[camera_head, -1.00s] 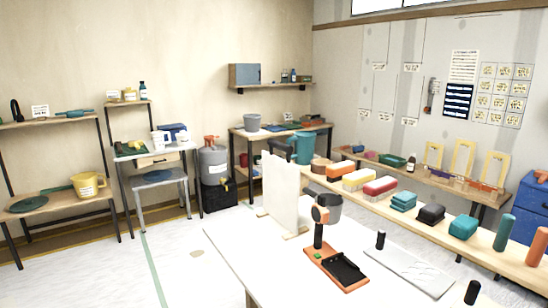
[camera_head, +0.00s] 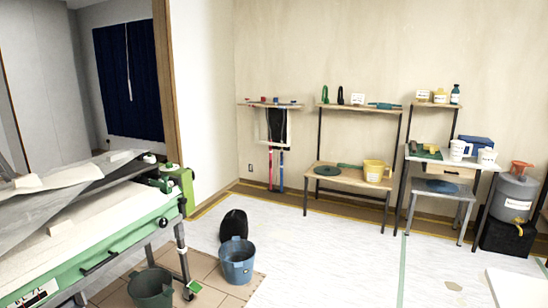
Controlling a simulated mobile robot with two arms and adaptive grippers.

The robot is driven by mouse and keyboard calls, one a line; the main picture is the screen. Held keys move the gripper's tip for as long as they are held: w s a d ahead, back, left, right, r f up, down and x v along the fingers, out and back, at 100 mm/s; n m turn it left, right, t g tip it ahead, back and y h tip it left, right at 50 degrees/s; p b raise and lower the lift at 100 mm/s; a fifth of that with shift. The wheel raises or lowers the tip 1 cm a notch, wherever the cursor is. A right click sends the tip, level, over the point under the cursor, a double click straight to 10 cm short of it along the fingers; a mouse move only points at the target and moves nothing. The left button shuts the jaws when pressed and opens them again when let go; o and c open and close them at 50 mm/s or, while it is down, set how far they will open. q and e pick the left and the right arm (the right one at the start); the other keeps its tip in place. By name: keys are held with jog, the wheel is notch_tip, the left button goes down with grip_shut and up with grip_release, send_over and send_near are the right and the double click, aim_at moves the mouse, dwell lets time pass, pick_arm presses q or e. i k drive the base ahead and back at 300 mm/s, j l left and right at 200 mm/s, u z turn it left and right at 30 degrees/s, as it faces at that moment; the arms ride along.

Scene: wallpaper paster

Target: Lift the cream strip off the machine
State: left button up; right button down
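A green pasting machine (camera_head: 125,242) stands at the left edge, cut off by the picture's border. A cream strip (camera_head: 70,176) lies on top of it, slanting from the left edge up toward the machine's far right end. A grey sheet (camera_head: 88,192) lies under and beside the strip. A broad pale surface (camera_head: 75,237) shows in front of the sheet, over the green side rail; I cannot tell whether it is part of the strip. Neither of my grippers is in view.
A blue bucket (camera_head: 237,262), a dark green bucket (camera_head: 151,288) and a black bag (camera_head: 234,225) stand on the floor right of the machine. Shelves (camera_head: 350,175) line the back wall. A white table corner (camera_head: 518,287) shows bottom right. The middle floor is clear.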

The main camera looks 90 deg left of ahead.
aim_at(30, 183)
jog(key=u, duration=4.25)
